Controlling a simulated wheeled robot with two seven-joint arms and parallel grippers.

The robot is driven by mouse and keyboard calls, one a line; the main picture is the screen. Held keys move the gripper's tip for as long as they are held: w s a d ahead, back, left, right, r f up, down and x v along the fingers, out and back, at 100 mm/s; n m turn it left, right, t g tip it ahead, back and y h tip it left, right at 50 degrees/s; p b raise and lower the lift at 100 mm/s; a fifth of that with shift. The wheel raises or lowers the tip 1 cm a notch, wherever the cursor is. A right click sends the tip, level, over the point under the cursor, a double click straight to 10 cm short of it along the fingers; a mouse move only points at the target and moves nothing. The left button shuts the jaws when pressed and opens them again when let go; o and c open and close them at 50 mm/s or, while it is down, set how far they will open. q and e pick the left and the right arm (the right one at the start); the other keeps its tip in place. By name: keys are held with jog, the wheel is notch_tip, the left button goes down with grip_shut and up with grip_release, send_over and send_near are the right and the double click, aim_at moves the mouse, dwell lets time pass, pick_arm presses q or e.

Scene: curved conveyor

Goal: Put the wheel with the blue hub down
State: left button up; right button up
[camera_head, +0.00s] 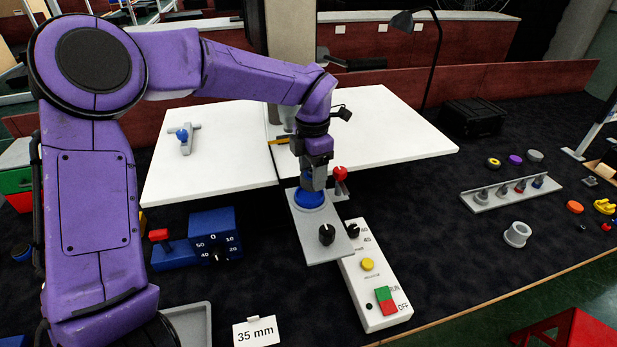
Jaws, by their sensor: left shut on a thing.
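My left gripper (314,184) is pointed down over a grey plate (322,243) near the middle of the picture. Its fingers are shut at a blue round part (309,200) at the far end of that plate; the fingers hide the top of this part, and I cannot tell whether it is a wheel hub or a control. A small dark wheel with a blue hub (21,252) lies at the far left edge, apart from the gripper. My right gripper is not in view.
A red ball knob (340,173) stands close beside the gripper. The plate's black knob (326,234) and a white switch box (372,280) are nearer. A blue dial box (214,232) stands left. White boards (205,125) lie behind. A grey pegged rack (511,190) is right.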

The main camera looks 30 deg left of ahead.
aim_at(309, 183)
pick_arm(q)
jog(key=f, duration=0.1)
jog(key=a+f, duration=0.1)
jog(key=f, duration=0.1)
jog(key=shift+f+p, duration=0.25)
jog(key=shift+p, duration=0.1)
jog(key=shift+d+f, duration=0.1)
jog(key=shift+f, duration=0.2)
jog(key=shift+f, duration=0.2)
jog(key=o, duration=1.1)
jog(key=shift+r, duration=0.1)
notch_tip(309, 183, up, 12)
jog(key=shift+r+b, duration=0.15)
jog(key=shift+b, duration=0.5)
